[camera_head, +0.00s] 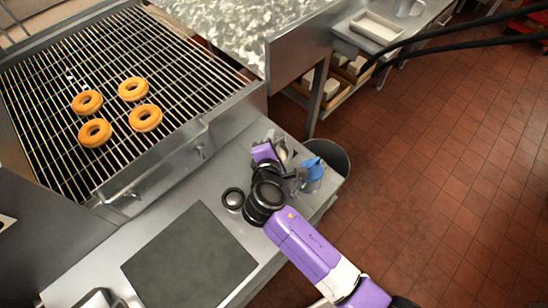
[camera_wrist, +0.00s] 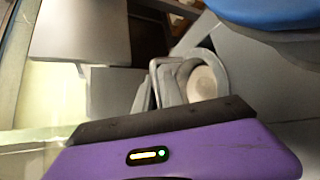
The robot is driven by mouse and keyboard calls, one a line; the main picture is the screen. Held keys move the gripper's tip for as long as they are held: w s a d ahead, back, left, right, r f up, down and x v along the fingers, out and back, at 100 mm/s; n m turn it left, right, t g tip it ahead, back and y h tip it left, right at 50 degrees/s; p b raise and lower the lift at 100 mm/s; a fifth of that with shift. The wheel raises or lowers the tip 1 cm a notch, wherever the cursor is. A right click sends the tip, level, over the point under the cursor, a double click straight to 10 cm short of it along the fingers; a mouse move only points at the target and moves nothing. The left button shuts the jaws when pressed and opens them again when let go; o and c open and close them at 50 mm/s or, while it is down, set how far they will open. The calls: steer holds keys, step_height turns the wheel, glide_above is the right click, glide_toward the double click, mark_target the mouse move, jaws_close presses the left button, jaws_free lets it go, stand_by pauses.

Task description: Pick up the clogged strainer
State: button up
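My gripper (camera_head: 278,156) is low over the far right end of the steel counter, among a cluster of small metal items. Its fingers are hard to make out in the head view. In the wrist view only the purple hand body (camera_wrist: 190,152) shows clearly. Beyond it is a grey round item with a pale, filled face (camera_wrist: 203,83) and a looped grey frame beside it. This may be the clogged strainer, but I cannot be sure. I cannot tell whether my gripper touches or holds it.
A blue-topped item (camera_head: 313,170) stands close to the right of my gripper; blue also fills the wrist view's top right (camera_wrist: 268,12). A small dark-rimmed cup (camera_head: 233,199) and dark mat (camera_head: 190,258) lie left. A bin (camera_head: 335,155) stands past the counter. Doughnuts (camera_head: 95,132) rest on the rack.

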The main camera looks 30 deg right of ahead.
jaws_close()
stand_by(1.3)
steer(key=shift+a+r, duration=0.1)
